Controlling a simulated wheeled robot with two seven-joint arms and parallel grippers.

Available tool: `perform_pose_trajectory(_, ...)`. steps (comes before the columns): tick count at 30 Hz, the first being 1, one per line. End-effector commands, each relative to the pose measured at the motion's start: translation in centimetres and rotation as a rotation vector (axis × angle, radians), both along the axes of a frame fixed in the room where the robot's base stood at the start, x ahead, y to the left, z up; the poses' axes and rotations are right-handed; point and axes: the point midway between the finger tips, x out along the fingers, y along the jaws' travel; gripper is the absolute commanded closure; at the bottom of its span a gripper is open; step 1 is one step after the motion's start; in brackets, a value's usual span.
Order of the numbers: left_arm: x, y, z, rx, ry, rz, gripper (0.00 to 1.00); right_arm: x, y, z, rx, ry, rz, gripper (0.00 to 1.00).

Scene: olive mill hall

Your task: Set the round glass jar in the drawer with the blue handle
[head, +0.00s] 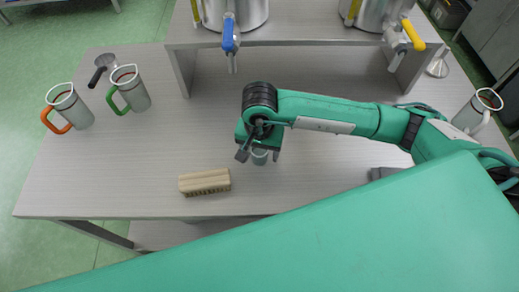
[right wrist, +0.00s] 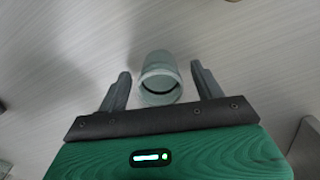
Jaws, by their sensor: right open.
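A small round, pale grey-green glass jar (head: 260,157) stands on the table near its front edge, partly hidden by my right gripper in the head view. It also shows in the right wrist view (right wrist: 160,82), where its round rim faces the camera. My right gripper (head: 260,153) is open over the jar. In the right wrist view the two fingers (right wrist: 160,74) stand on either side of the jar, with a gap on each side. No drawer with a blue handle can be made out. My left gripper is not in view.
A beige ribbed block (head: 204,182) lies left of the jar. Mugs with orange (head: 70,108) and green (head: 131,91) handles stand at the left. A raised shelf (head: 300,36) holds metal vats with blue (head: 229,35) and yellow (head: 412,35) taps. The table's left middle is clear.

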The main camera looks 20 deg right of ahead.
Motion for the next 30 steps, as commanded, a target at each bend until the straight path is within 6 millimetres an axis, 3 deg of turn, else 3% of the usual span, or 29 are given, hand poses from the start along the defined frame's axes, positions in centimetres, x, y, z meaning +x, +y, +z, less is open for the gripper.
perform_pose_trajectory(9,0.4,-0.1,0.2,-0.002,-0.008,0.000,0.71,0.0,0.0,-0.6,0.001,-0.001,0.001,0.32)
perform_pose_trajectory(16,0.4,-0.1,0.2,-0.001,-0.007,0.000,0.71,0.0,0.0,-0.6,0.001,-0.001,0.001,0.78)
perform_pose_trajectory(18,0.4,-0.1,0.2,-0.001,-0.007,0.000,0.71,0.0,0.0,-0.6,0.001,-0.001,0.001,0.85)
perform_pose_trajectory(26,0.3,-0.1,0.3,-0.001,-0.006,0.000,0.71,0.1,0.0,-0.3,0.000,-0.001,0.000,0.85)
perform_pose_trajectory(30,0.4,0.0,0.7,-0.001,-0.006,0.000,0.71,0.4,-0.1,0.7,0.000,-0.002,-0.003,0.85)
